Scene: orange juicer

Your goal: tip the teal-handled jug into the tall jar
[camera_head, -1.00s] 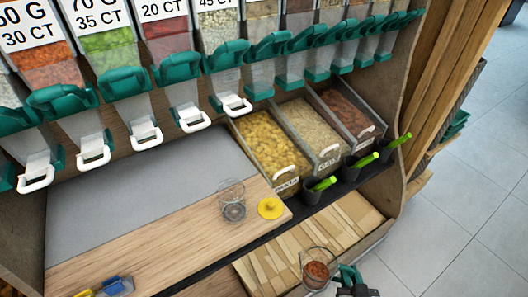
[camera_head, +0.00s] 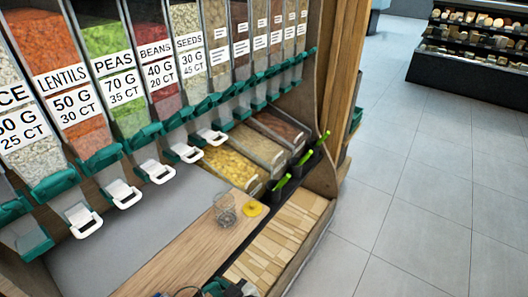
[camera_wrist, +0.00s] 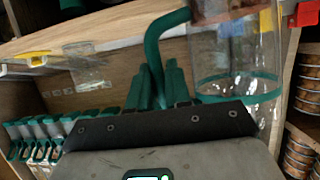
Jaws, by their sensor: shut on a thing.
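The teal-handled jug (camera_wrist: 236,55) is clear, with a teal band and something reddish-brown at the picture's top edge. My gripper (camera_wrist: 165,88) is shut on its teal handle (camera_wrist: 153,50) in the wrist view. The jug does not show clearly in the head view, where only a bit of my gripper (camera_head: 222,288) shows at the bottom edge. The tall jar (camera_head: 226,210) is clear glass and stands open on the wooden counter. A clear shape left of the handle in the wrist view is probably this jar (camera_wrist: 90,68). I cannot tell the jug's tilt.
A yellow lid (camera_head: 252,209) lies right of the jar. The wooden counter (camera_head: 180,248) is otherwise mostly clear nearby. Dispensers with white handles (camera_head: 157,172) hang behind it. Bins (camera_head: 230,165) and green-handled scoops (camera_head: 281,182) stand to the right. Open floor (camera_head: 420,190) lies further right.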

